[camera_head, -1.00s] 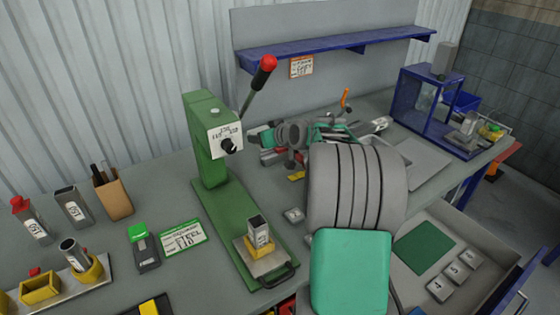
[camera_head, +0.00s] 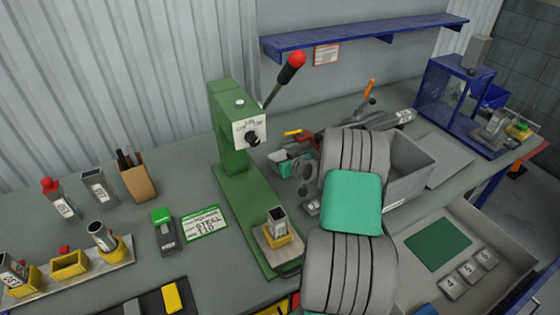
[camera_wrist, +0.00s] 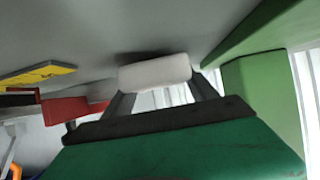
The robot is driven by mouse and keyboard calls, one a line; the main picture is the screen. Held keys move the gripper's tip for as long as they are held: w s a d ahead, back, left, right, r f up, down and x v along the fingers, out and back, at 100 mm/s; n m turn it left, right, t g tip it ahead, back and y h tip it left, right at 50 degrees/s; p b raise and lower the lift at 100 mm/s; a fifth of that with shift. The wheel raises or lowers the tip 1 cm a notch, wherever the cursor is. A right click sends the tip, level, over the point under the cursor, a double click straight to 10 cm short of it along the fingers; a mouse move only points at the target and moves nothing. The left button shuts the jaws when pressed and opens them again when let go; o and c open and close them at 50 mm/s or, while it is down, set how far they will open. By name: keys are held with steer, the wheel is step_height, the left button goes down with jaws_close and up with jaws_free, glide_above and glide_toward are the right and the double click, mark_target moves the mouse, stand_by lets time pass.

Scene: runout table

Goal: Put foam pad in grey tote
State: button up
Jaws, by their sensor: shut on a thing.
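The foam pad (camera_wrist: 155,73) is a white block with rounded edges in the wrist view. My gripper (camera_wrist: 165,82) is shut on it, with dark fingers at its two ends. In the head view my gripper (camera_head: 288,165) is low over the bench, right of the green press, and I cannot make out the pad there. The grey tote (camera_head: 412,172) stands on the bench right of my arm, which hides its left part. My gripper is to the left of the tote, outside it.
The green press (camera_head: 232,150) with its red-knobbed lever stands close left of my gripper. A red tool (camera_head: 308,138) with a yellow part lies behind. A blue shelf (camera_head: 365,38) hangs above. An open drawer (camera_head: 490,235) juts out at the right front.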

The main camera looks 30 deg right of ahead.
steer(key=shift+f, duration=0.4)
steer(key=shift+f, duration=0.1)
steer(key=shift+f+b, duration=0.15)
steer(key=shift+b, duration=0.15)
steer(key=o, duration=1.3)
